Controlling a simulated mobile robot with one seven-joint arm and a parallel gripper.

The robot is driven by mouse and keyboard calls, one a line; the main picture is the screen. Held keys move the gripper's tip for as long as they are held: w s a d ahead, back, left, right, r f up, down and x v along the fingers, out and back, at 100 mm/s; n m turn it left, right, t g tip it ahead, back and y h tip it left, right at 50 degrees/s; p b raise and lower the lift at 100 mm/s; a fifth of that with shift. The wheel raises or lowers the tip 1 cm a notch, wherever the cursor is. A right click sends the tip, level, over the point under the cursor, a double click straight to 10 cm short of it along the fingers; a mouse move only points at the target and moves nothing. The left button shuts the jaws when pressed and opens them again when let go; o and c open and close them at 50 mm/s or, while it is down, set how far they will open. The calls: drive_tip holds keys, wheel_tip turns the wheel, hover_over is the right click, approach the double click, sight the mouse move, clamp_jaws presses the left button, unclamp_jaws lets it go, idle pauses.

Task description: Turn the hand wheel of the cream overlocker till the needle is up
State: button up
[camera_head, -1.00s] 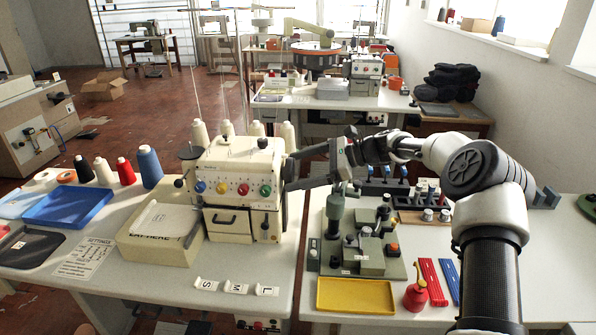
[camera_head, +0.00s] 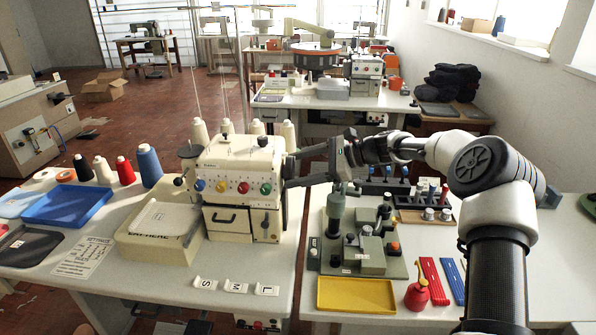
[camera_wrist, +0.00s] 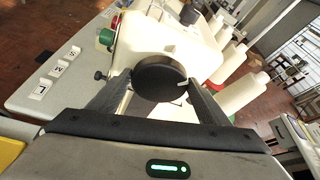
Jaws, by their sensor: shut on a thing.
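The cream overlocker (camera_head: 238,175) stands on the left table, with coloured dials on its front. Its dark round hand wheel (camera_wrist: 158,78), with a small white mark near its right edge, is on the machine's right side and fills the middle of the wrist view. My gripper (camera_head: 288,172) reaches in from the right in the head view. In the wrist view its two dark fingers lie on either side of the wheel, and it is shut on the wheel's rim. The needle cannot be made out in either view.
Cream thread cones (camera_wrist: 238,90) stand behind the machine. White size blocks (camera_head: 236,287) lie in front of it. A green-grey fixture (camera_head: 372,262) and a yellow tray (camera_head: 356,296) are on the right table, below my arm. A narrow gap separates the tables.

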drive_tip(key=n+t+b, duration=0.1)
drive_tip(key=b, duration=0.2)
drive_tip(key=n+t+b, duration=0.1)
drive_tip(key=n+b, duration=0.1)
drive_tip(key=b, duration=0.2)
drive_tip(key=s+f+n+t+y+b, duration=0.1)
drive_tip(key=n+b, duration=0.1)
drive_tip(key=b, duration=0.2)
drive_tip(key=shift+r+n+t, duration=0.15)
drive_tip(key=shift+n+t, duration=0.15)
drive_tip(key=shift+t, duration=0.1)
drive_tip(key=o, duration=1)
drive_tip(key=shift+o, duration=0.2)
drive_tip(key=shift+d, duration=0.1)
drive_tip(key=p+v, duration=0.3)
drive_tip(key=v, duration=1.4)
drive_tip(key=shift+d, duration=0.15)
